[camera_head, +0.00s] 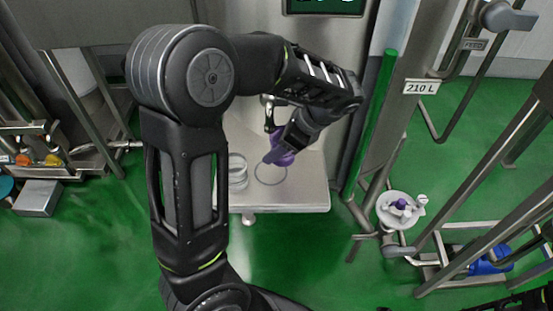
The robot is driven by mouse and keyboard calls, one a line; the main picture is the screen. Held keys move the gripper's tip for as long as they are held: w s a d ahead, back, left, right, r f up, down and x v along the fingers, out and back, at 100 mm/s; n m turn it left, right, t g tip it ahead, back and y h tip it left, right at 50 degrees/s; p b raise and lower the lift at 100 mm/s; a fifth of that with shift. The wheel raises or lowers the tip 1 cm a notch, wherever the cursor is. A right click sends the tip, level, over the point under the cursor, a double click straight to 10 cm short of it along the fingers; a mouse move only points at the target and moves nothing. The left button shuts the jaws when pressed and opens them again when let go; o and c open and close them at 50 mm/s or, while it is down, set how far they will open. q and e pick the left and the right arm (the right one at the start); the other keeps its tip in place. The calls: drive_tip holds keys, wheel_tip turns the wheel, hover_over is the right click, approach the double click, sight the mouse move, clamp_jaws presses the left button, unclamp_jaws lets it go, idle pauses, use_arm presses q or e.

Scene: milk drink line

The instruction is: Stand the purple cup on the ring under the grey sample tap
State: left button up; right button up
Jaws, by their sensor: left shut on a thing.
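The purple cup (287,158) is in the jaws of my left gripper (279,152), which is shut on it and hides much of it. The ring (258,179) is a thin dark circle on the pale shelf. In the picture the cup overlaps the ring's far right part; I cannot tell whether it touches the shelf or hangs above it. The grey sample tap (268,112) is on the steel front just behind, partly hidden by my left wrist. My right gripper is not in view.
Clear round dishes (238,172) stand on the shelf (306,196) left of the ring. A green post (377,115) and steel pipes rise at the right. A white round fitting (390,216) with purple on it sits lower right. The shelf's front right is bare.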

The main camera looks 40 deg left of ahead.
use_arm(q)
drive_tip(key=shift+w+f, duration=0.1)
drive_tip(key=shift+f, duration=1.5)
wheel_tip(320, 180, down, 3)
drive_tip(key=shift+f, duration=0.1)
drive_tip(key=shift+w+a+f, duration=0.1)
drive_tip(key=shift+a+f, duration=0.05)
drive_tip(key=shift+f, duration=0.15)
drive_tip(key=shift+f, duration=0.1)
drive_tip(key=o, duration=1.3)
drive_tip(key=shift+o, duration=0.2)
drive_tip(key=v, duration=1.2)
